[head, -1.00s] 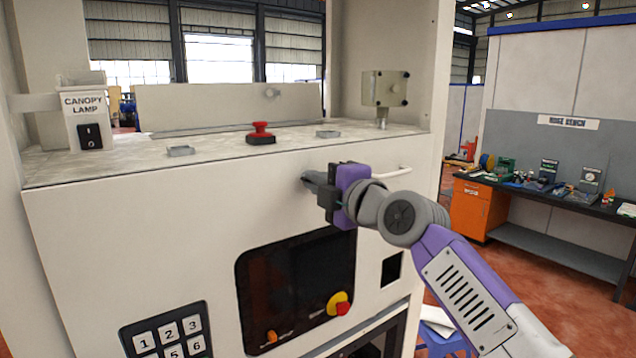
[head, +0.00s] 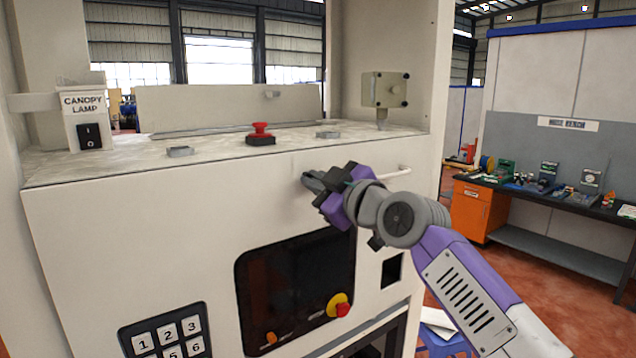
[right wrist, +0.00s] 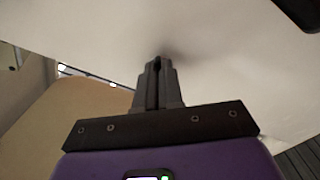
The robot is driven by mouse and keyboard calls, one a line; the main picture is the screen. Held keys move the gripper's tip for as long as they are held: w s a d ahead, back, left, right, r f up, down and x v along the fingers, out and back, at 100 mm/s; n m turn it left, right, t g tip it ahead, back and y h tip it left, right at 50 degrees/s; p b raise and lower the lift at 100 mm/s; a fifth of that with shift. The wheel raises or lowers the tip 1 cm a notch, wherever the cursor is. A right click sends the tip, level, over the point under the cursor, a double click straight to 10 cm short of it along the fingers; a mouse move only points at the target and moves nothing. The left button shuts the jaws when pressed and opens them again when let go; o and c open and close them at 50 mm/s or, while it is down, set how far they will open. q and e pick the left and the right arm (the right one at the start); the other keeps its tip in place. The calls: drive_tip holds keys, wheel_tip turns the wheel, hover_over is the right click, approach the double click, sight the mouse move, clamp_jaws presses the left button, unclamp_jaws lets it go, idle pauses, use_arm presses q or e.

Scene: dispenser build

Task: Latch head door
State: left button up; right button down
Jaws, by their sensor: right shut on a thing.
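The head door appears to be the broad white front panel (head: 140,230) of the machine, and it looks closed and flush under the top ledge. My right gripper (head: 311,181) is at the panel's upper right part, its fingertips against the face. In the right wrist view the fingers (right wrist: 157,66) are together on a small dark part at the white surface. This is probably the latch, but the fingers hide most of it. The gripper is rolled at a slant in the head view. My left gripper is not in view.
A white bar handle (head: 402,171) sits just right of my gripper. Below are a dark window (head: 285,290), a red and yellow knob (head: 339,305) and a keypad (head: 165,335). A red button (head: 261,134) stands on the top ledge. A bench (head: 560,195) is at right.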

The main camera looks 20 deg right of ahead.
drive_tip(key=shift+r+m+p, duration=0.1)
drive_tip(key=shift+m+p, duration=0.3)
drive_tip(key=shift+m, duration=3.3)
drive_tip(key=c, duration=1.3)
unclamp_jaws()
drive_tip(key=b+v, duration=0.2)
drive_tip(key=v, duration=0.5)
drive_tip(key=shift+s+d, duration=0.1)
drive_tip(key=shift+s, duration=0.2)
